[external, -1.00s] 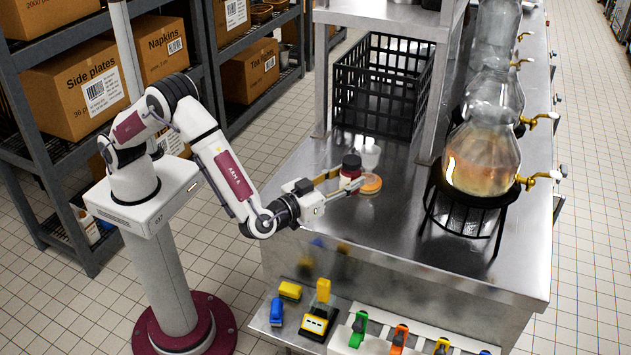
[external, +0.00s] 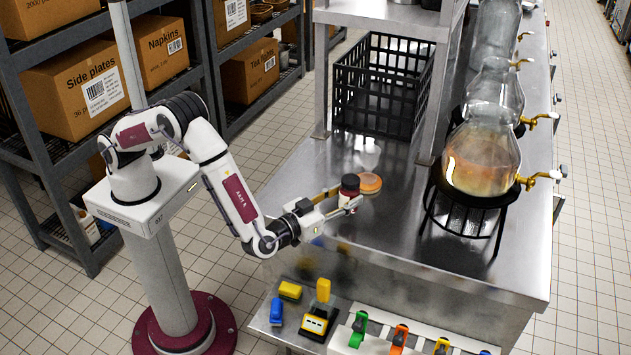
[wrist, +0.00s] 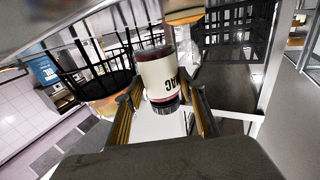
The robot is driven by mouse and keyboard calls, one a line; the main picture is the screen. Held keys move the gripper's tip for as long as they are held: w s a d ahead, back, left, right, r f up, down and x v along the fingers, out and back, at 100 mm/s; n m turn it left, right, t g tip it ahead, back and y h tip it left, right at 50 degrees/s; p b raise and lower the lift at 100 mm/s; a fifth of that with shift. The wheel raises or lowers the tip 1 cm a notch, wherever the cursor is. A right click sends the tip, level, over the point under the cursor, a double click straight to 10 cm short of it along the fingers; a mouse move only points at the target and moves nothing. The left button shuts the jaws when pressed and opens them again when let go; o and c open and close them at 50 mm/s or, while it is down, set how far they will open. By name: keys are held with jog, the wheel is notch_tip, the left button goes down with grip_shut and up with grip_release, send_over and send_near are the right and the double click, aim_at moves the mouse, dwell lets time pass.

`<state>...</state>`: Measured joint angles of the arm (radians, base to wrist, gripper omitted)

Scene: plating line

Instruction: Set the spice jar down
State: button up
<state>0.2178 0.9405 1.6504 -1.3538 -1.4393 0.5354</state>
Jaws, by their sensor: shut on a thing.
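The spice jar (external: 349,187) has a dark lid and a dark red body with a pale label. It is upright in the external view, between the fingers of my gripper (external: 347,201), near the front edge of the steel counter (external: 300,190). The wrist view shows the labelled jar (wrist: 160,78) between the two fingers of my gripper (wrist: 160,108). The gripper is shut on it. I cannot tell whether the jar's base touches the counter.
An orange round disc (external: 369,183) lies on the counter just right of the jar. A black crate (external: 381,85) stands behind under a shelf. A glass vessel (external: 480,160) on a black stand is at the right.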

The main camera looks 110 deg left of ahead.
jog(key=shift+f, duration=1.8)
jog(key=shift+f, duration=0.1)
jog(key=o, duration=1.3)
jog(key=v, duration=1.2)
jog(key=shift+w, duration=0.1)
